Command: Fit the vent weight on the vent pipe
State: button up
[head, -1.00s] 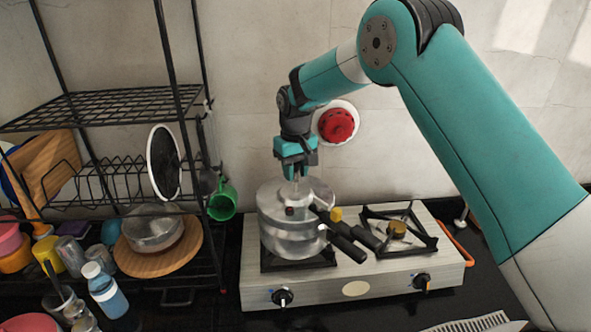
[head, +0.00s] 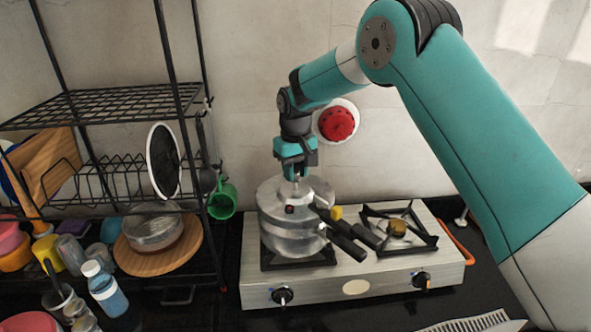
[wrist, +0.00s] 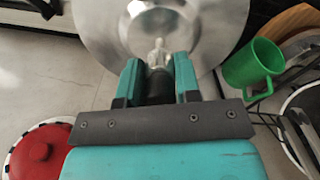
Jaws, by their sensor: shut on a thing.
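A silver pressure cooker (head: 285,235) with black handles (head: 345,243) stands on the left burner of the stove. Its shiny lid shows in the wrist view (wrist: 215,30). My gripper (head: 296,168) is directly above the lid, pointing down. In the wrist view my gripper (wrist: 157,68) is shut on a small pale metal piece, the vent weight (wrist: 158,52), held upright between the fingertips. The weight is small in the head view (head: 296,183), at the lid's top. The vent pipe is hidden, and I cannot tell whether the weight touches it.
The stove (head: 355,285) has a free right burner (head: 397,228). A black wire rack (head: 100,105) stands at the left, with a green mug (head: 222,202) hanging at its side. A red round object (head: 337,123) is on the wall behind my wrist.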

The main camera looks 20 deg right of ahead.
jog(key=shift+f+b, duration=0.7)
jog(key=shift+f, duration=0.6)
jog(key=o, duration=0.9)
notch_tip(320, 180, up, 17)
jog(key=b, duration=0.4)
jog(key=shift+r+b, duration=0.2)
jog(key=shift+b, duration=0.15)
jog(key=s+a+f+n+y+b, duration=0.1)
jog(key=s+f, duration=0.3)
jog(key=s, duration=0.8)
jog(key=s+a+f+n+y+b, duration=0.1)
jog(key=s+f+b, duration=0.3)
jog(key=s, duration=0.9)
jog(key=s+a+f+n+y+b, duration=0.2)
jog(key=s+f, duration=0.4)
jog(key=s, duration=0.7)
jog(key=shift+a+f+b, duration=0.15)
jog(key=shift+a+b, duration=0.15)
